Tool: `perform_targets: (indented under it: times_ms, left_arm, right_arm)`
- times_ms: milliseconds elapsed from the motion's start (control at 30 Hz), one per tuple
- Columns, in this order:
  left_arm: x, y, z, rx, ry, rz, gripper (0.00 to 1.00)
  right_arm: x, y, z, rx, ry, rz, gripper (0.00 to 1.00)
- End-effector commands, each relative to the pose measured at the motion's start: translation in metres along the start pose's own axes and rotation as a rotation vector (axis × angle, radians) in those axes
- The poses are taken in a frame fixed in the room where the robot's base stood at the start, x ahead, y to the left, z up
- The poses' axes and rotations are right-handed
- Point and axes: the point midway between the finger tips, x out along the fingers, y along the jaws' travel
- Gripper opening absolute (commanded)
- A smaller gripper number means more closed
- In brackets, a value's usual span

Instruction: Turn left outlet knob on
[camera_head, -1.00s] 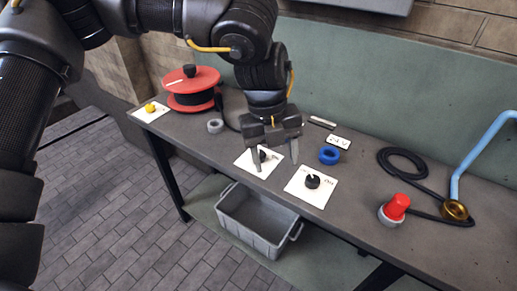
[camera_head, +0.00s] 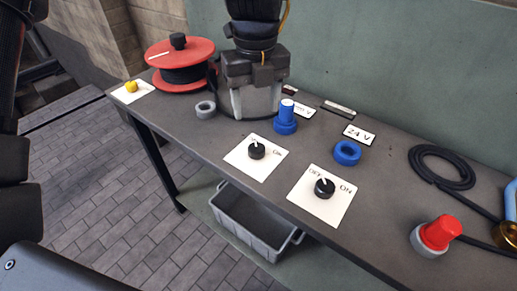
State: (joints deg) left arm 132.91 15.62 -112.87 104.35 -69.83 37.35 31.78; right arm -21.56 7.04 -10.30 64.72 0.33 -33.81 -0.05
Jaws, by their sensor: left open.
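The left outlet knob (camera_head: 256,150) is black and sits on a white plate (camera_head: 249,167). Its pale pointer mark appears near the top, and a label partly readable as ON is to its right. A second black knob (camera_head: 324,187) sits on the right plate (camera_head: 320,211), marked OFF and ON. My left gripper (camera_head: 256,112) is open, behind and above the left knob and apart from it, near the back of the bench. My right gripper is not in view.
A blue plug (camera_head: 286,118) stands close right of the gripper, and a blue ring (camera_head: 347,153) lies farther right. A red reel (camera_head: 180,77) and grey ring (camera_head: 205,110) are left. A red-capped piece (camera_head: 438,234) and black cable (camera_head: 440,168) are at right.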

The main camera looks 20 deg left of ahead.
Motion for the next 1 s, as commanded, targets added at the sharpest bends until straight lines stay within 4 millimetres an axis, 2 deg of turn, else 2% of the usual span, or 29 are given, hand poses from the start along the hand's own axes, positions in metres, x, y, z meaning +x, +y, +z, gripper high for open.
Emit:
perform_targets:
  times_ms: [33,100,367,467,800,1000]
  left_arm:
    - [0.009,0.0,0.0,-0.001,0.0,0.0,0.59]
    - [0.012,0.0,0.0,-0.001,0.0,0.0,0.59]
    - [0.017,0.0,0.0,0.002,0.001,0.001,0.59]
    - [0.029,0.0,0.0,0.002,0.0,0.002,0.59]
    - [0.091,-0.001,-0.001,0.004,0.001,0.003,0.59]
    - [0.113,-0.001,-0.001,0.003,0.001,0.001,0.59]
  right_arm:
    - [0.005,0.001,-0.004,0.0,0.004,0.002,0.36]
    - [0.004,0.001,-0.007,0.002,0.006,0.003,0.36]
    - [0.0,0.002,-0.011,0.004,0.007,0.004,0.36]
    - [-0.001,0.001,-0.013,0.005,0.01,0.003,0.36]
    - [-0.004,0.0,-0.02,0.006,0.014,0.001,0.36]
    - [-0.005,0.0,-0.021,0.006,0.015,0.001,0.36]
